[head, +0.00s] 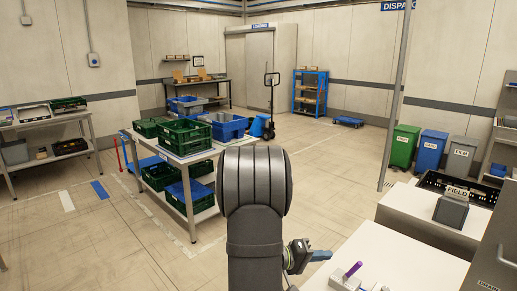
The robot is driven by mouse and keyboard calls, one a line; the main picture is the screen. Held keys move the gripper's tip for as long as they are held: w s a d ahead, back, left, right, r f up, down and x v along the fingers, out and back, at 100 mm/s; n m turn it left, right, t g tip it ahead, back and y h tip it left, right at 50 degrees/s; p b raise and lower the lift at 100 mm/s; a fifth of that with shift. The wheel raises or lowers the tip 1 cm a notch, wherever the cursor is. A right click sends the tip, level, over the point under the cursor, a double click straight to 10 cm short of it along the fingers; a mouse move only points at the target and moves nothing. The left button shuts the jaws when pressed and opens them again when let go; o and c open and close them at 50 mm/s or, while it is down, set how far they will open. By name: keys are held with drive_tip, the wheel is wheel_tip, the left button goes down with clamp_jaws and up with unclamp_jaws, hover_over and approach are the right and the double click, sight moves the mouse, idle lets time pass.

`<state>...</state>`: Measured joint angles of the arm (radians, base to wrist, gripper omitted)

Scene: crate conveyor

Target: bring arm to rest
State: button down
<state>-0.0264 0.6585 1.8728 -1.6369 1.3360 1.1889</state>
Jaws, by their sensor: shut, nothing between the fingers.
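My arm rises dark grey in the middle foreground of the head view and hides part of the floor behind it. My gripper (322,255) shows small at the arm's lower right, its blue-grey fingers pointing right. It is shut and holds nothing. It is near the left edge of the white worktop (405,262), apart from the purple-topped item (352,269) there.
A white table (178,157) with green crates (184,138) and a blue crate (228,127) stands left of my arm. Bins (430,150) stand behind. Open floor lies between.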

drive_tip(key=v, duration=0.7)
drive_tip(key=x, duration=1)
drive_tip(key=shift+d+f, duration=0.15)
drive_tip(key=shift+d, duration=0.2)
drive_tip(key=shift+s+d+f, duration=0.3)
drive_tip(key=shift+s+d, duration=0.1)
drive_tip(key=shift+d, duration=0.2)
drive_tip(key=shift+s+d+f, duration=0.25)
drive_tip(key=shift+s+d, duration=0.15)
drive_tip(key=shift+d, duration=0.15)
drive_tip(key=shift+w+d+f, duration=0.1)
drive_tip(key=shift+f, duration=0.15)
drive_tip(key=shift+w+a+f, duration=0.1)
drive_tip(key=shift+w+a, duration=0.2)
drive_tip(key=shift+a, duration=0.05)
drive_tip(key=shift+w+a+f+n+h, duration=0.1)
drive_tip(key=shift+w+a+n+h, duration=0.05)
drive_tip(key=shift+n+h, duration=0.25)
drive_tip(key=shift+w+a+f+n+h, duration=0.1)
drive_tip(key=shift+w+a+n+h, duration=0.15)
drive_tip(key=shift+n, duration=0.25)
drive_tip(key=n+h, duration=0.1)
drive_tip(key=w+a+f+n, duration=0.1)
drive_tip(key=n, duration=0.1)
drive_tip(key=n+t+h, duration=0.1)
drive_tip(key=shift+w+a+f+n+h, duration=0.3)
drive_tip(key=shift+f+n+h, duration=0.05)
drive_tip(key=shift+f+n, duration=0.05)
drive_tip(key=shift+w+a, duration=0.1)
drive_tip(key=shift+a, duration=0.05)
